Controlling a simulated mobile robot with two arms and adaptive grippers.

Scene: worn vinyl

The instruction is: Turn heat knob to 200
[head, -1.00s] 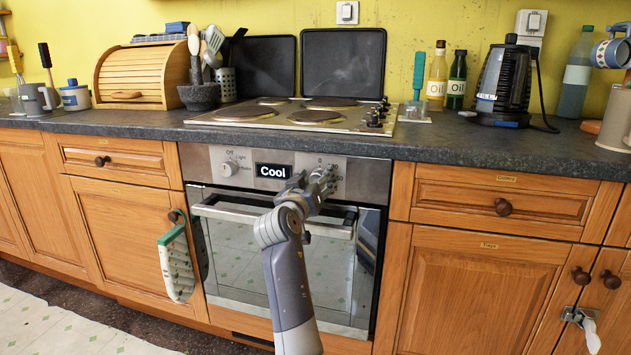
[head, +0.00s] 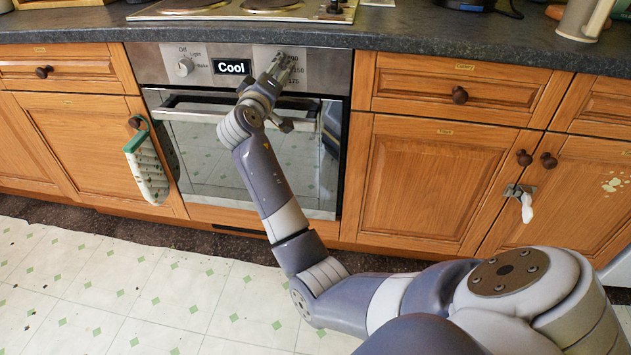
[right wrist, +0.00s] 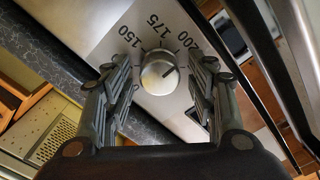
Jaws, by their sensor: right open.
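The heat knob (right wrist: 159,76) is a round silver dial on the oven's steel front panel. In the right wrist view its dark pointer line points up and right, toward the side of the printed 200 (right wrist: 187,41); the exact tick is hard to read. My right gripper (head: 278,68) is open, with one finger on each side of the knob. Whether the fingers touch it cannot be told. In the head view the gripper hides the knob, with numbers showing on its right. My left gripper is not in view.
The oven display (head: 232,67) reads "Cool", with the mode knob (head: 184,67) to its left. The oven door handle (head: 190,113) runs below the panel. A green-edged mitt or cloth (head: 147,165) hangs at the left. The floor in front is clear.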

